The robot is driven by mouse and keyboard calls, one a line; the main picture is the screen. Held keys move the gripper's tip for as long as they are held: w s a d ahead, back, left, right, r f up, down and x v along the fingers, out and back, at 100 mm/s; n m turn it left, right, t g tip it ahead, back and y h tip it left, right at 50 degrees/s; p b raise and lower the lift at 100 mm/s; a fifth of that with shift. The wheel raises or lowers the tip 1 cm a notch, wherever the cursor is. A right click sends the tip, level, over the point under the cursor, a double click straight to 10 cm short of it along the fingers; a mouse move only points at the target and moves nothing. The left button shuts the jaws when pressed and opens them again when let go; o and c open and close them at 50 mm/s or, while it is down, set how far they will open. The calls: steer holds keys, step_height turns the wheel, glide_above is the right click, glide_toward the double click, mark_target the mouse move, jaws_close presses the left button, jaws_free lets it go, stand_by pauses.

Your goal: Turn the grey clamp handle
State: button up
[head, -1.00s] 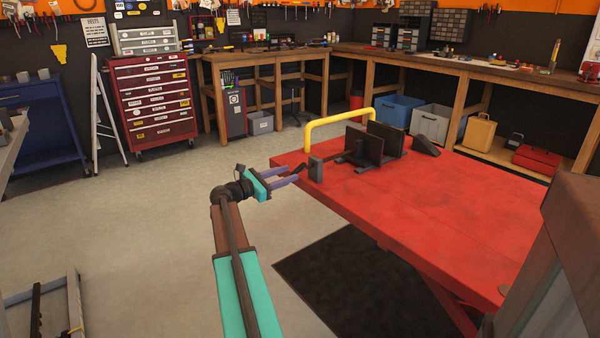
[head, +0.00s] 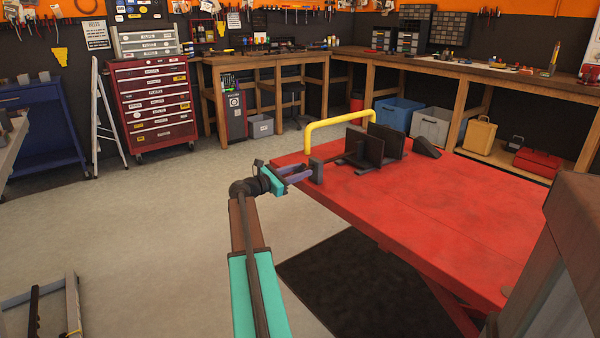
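The red lift table (head: 430,210) fills the right middle. A grey clamp block (head: 317,171) stands upright at its left end, beside the wheel clamp's dark plates (head: 365,148). My gripper (head: 304,173), teal with purple fingers, reaches from the left to this block. The fingertips overlap the block's left side in the picture. The clamp handle is small and mostly hidden by the fingers, so I cannot tell whether they touch it or how far apart they are.
A yellow hoop bar (head: 340,122) rises behind the clamp. A dark wedge (head: 425,146) lies farther right on the table. A dark mat (head: 360,290) lies on the floor below. The floor to the left is largely clear.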

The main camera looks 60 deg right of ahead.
jaws_close()
steer(key=shift+r, duration=0.1)
stand_by(1.1)
steer(key=shift+o, duration=2.2)
jaws_free()
steer(key=shift+a, duration=0.15)
steer(key=p+v, duration=0.2)
steer(key=v, duration=1.1)
steer(key=shift+a, duration=0.25)
steer(key=shift+w, duration=0.15)
steer(key=shift+c, duration=0.4)
